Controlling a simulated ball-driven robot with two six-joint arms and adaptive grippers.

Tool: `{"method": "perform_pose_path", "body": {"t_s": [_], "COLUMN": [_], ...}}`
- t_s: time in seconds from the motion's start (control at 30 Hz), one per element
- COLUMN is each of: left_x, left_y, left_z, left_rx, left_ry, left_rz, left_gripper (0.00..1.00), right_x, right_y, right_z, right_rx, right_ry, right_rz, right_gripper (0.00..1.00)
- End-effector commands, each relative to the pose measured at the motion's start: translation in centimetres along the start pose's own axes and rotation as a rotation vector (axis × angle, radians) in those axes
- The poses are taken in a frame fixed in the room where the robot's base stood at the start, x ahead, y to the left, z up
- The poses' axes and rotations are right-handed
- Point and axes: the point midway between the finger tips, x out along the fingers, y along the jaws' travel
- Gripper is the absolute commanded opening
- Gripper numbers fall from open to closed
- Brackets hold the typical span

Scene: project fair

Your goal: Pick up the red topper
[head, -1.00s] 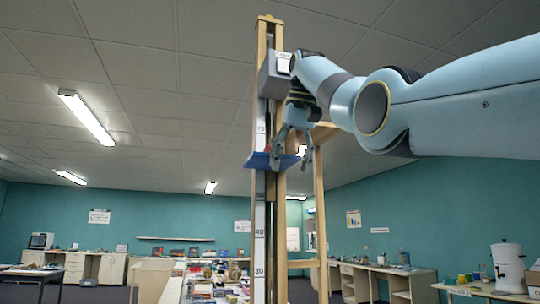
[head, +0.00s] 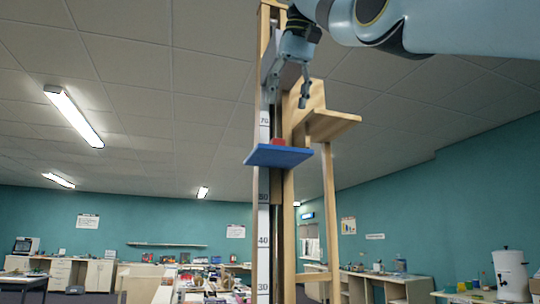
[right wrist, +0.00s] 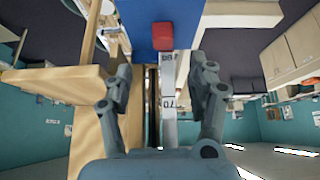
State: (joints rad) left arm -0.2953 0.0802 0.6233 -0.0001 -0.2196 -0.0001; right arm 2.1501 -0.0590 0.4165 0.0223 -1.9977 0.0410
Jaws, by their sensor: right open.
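The red topper (head: 279,141) is a small red block sitting on the blue platform (head: 270,157) on the tall wooden column. It also shows in the right wrist view (right wrist: 162,36), on the blue platform (right wrist: 137,12) at the top. My right gripper (head: 288,93) is open and empty, above the topper with its fingers pointing down in the head view. In the right wrist view my right gripper (right wrist: 160,68) has its fingers spread to either side, and the topper shows beyond the gap between them. My left gripper is in neither view.
A white numbered scale (head: 264,225) runs down the column below the platform. A wooden shelf bracket (head: 330,122) stands close to the right of the platform, near my right gripper. Cluttered tables and cabinets stand far back.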

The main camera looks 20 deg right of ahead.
Motion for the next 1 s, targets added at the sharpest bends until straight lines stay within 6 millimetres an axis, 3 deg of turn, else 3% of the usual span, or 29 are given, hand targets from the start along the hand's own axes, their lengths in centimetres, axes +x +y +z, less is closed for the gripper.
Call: {"method": "perform_pose_path", "body": {"t_s": [0.13,0.33,0.5,0.8,1.0], "left_x": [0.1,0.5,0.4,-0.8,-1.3], "left_y": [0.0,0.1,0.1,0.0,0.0], "left_z": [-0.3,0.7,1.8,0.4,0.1], "left_rx": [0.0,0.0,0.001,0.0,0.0], "left_ry": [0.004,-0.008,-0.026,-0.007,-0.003], "left_rz": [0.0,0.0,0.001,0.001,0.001], "left_gripper": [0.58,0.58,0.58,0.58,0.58], "right_x": [-0.4,2.9,4.5,8.3,9.6], "right_y": [-0.1,-0.2,-0.2,-0.5,-0.5], "right_z": [0.1,0.1,0.1,-0.1,0.0], "right_rx": [-0.002,-0.002,-0.002,-0.002,-0.002], "right_ry": [0.001,0.0,0.002,0.001,0.003], "right_rz": [0.001,0.001,0.001,0.001,0.001], "right_gripper": [0.58,0.58,0.58,0.58,0.58]}}
